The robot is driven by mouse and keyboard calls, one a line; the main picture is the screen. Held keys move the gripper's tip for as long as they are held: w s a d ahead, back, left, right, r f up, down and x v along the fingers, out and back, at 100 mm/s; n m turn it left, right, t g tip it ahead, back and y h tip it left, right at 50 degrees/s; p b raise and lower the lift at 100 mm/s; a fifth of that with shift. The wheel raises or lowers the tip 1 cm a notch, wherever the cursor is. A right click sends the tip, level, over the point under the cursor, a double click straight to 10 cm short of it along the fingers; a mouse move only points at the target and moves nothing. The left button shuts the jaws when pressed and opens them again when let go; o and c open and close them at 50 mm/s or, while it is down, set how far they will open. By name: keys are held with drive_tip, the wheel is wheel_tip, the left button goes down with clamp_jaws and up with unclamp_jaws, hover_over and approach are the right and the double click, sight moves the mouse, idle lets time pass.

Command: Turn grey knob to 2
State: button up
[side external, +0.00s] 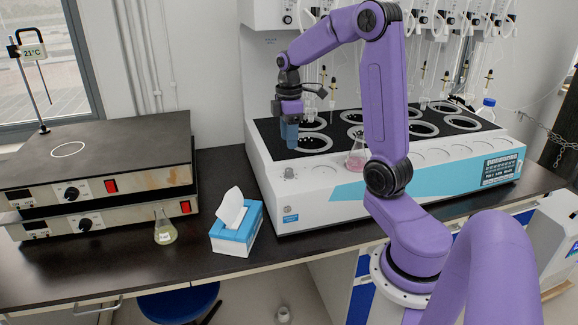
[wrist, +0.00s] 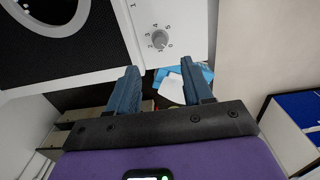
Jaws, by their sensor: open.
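The grey knob (wrist: 159,40) sits on the white front edge of the distiller, with small numerals around it. In the side view the knob (side external: 290,172) is at the left end of the distiller (side external: 330,200). Where its pointer stands is too small to tell. My gripper (side external: 290,145) hangs above and behind the knob, over the black top. In the wrist view my gripper (wrist: 161,70) has its two blue fingers spread with nothing between them. The knob lies beyond the fingertips and is not touched.
A pink flask (side external: 356,157) stands on the distiller. A tissue box (side external: 237,229) and a yellowish flask (side external: 164,230) stand on the dark bench to the left, beside stacked hotplates (side external: 100,160). Glassware (side external: 425,75) lines the back. The space above the knob is clear.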

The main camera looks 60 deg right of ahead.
sight(289, 169)
wheel_tip(289, 169, down, 10)
idle(0.4)
clamp_jaws()
